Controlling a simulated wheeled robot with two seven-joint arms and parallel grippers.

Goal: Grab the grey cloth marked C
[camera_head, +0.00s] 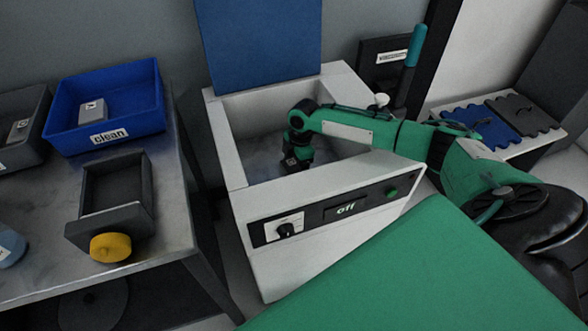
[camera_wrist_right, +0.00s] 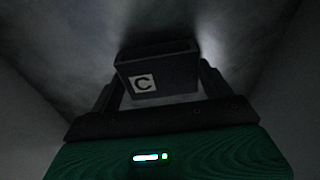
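The grey cloth marked C (camera_wrist_right: 158,75) shows in the right wrist view as a dark block with a white C label. It lies between the two fingers of my right gripper (camera_wrist_right: 160,85), whose fingers are close against its sides; whether they grip it I cannot tell. In the head view my right gripper (camera_head: 298,154) reaches down inside the white box's basin, and the cloth is too small and dark to make out clearly at its tip. My left gripper is not in view.
The white box (camera_head: 250,232) has walls around my gripper, a raised blue lid (camera_head: 260,40) and a panel reading "off". On the left table stand a blue tray marked clean (camera_head: 150,108), a dark holder (camera_head: 85,200) with a yellow knob, and a dark tray (camera_head: 35,145).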

